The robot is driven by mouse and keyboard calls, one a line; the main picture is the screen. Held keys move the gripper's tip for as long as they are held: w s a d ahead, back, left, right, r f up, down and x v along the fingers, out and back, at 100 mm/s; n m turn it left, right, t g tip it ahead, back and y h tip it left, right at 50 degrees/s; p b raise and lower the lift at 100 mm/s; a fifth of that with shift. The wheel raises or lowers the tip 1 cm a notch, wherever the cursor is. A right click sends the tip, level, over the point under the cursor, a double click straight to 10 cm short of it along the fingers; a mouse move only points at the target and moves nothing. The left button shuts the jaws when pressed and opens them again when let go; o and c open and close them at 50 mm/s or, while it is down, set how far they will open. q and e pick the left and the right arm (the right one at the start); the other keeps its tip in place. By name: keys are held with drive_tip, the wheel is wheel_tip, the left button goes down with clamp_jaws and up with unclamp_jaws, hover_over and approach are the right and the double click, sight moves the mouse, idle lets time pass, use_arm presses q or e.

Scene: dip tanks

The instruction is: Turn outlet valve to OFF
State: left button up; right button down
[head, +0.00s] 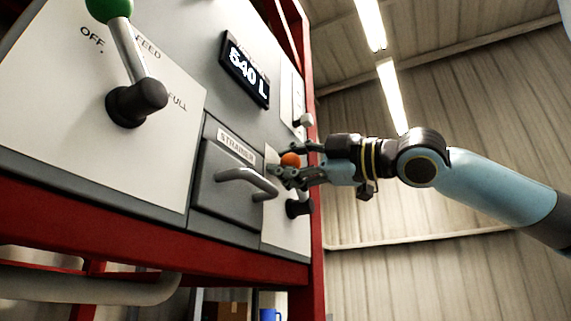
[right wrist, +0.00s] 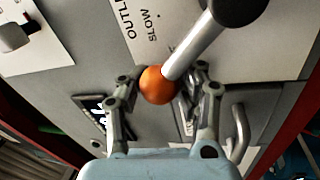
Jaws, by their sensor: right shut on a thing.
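The outlet valve's lever has an orange ball knob (head: 290,160) on a grey rod, with a dark hub (head: 298,208) below it on a white plate at the panel's right end. My right gripper (head: 296,170) is shut on the orange knob. In the right wrist view the knob (right wrist: 158,85) sits between the fingers (right wrist: 163,88), and the rod runs up right to the dark hub (right wrist: 238,8). The plate there reads "SLOW" and a partly cut-off "OUTL". The OFF mark of this valve is not visible. My left gripper is not in view.
A strainer drawer (head: 228,190) with a protruding grey handle (head: 250,182) is just left of the knob. A feed lever with a green knob (head: 108,8) is further left. A display (head: 245,68) reads 540 L. A red frame post (head: 318,215) edges the panel.

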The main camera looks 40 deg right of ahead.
sight(275, 120)
drive_tip(key=shift+a+f, duration=0.2)
drive_tip(key=shift+f, duration=0.2)
drive_tip(key=c, duration=1.4)
unclamp_jaws()
drive_tip(key=o, duration=0.6)
drive_tip(key=shift+s+d+r, duration=0.1)
drive_tip(key=shift+s+d, duration=0.35)
drive_tip(key=shift+s, duration=0.1)
drive_tip(key=shift+w+a+r, duration=0.1)
drive_tip(key=shift+w+a, duration=0.1)
drive_tip(key=shift+w, duration=0.05)
drive_tip(key=shift+s+d+r, duration=0.1)
drive_tip(key=shift+d+r, duration=0.3)
drive_tip(key=shift+r, duration=0.5)
drive_tip(key=shift+a+r, duration=0.4)
drive_tip(key=shift+r, duration=0.05)
wheel_tip(275, 120, up, 7)
drive_tip(key=shift+a+f, duration=0.15)
drive_tip(key=shift+d+r, duration=0.2)
drive_tip(key=shift+d, duration=0.05)
